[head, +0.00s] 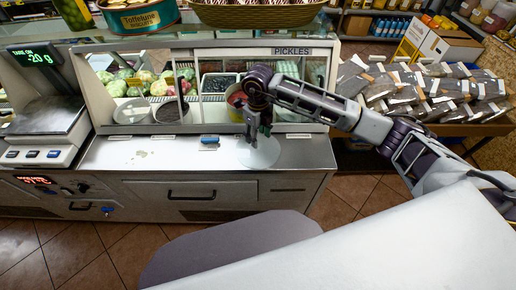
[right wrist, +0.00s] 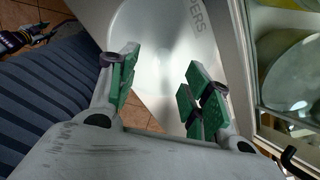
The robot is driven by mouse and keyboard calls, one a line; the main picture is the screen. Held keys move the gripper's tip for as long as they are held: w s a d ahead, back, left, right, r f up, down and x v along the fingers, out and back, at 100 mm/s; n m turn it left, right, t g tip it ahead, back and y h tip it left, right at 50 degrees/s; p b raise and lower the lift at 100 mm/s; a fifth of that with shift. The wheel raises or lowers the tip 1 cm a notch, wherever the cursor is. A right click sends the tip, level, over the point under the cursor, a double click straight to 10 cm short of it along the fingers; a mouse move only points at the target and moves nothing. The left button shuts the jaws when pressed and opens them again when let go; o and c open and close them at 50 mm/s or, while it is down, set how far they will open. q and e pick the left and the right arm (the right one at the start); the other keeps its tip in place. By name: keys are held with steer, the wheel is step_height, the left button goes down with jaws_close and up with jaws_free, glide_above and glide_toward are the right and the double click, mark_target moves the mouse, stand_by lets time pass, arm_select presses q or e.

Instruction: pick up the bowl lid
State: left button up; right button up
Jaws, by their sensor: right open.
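The bowl lid, a pale round disc (head: 265,155), lies on the steel counter near its front edge, below the pickles case.
The steel counter (head: 195,155) carries a small blue item (head: 209,140) left of the lid. The glass case behind holds a bowl of dark food (head: 171,111). A scale (head: 40,125) stands at left. A grey panel (head: 225,240) is in front; packaged goods (head: 430,90) are at right.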

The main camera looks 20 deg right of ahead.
mark_target(258, 148)
steer(key=shift+f, duration=0.35)
arm_select(q)
steer(key=shift+s+d, duration=0.1)
steer(key=shift+d, duration=0.35)
arm_select(e)
steer(key=shift+f, duration=0.5)
arm_select(q)
steer(key=shift+s+a+r+p, duration=0.1)
steer(key=shift+a+r+p, duration=0.05)
steer(key=shift+r+p, duration=0.5)
arm_select(e)
steer(key=shift+w+f, duration=0.2)
steer(key=shift+f, duration=1.9)
jaws_close()
steer(key=shift+r, duration=0.2)
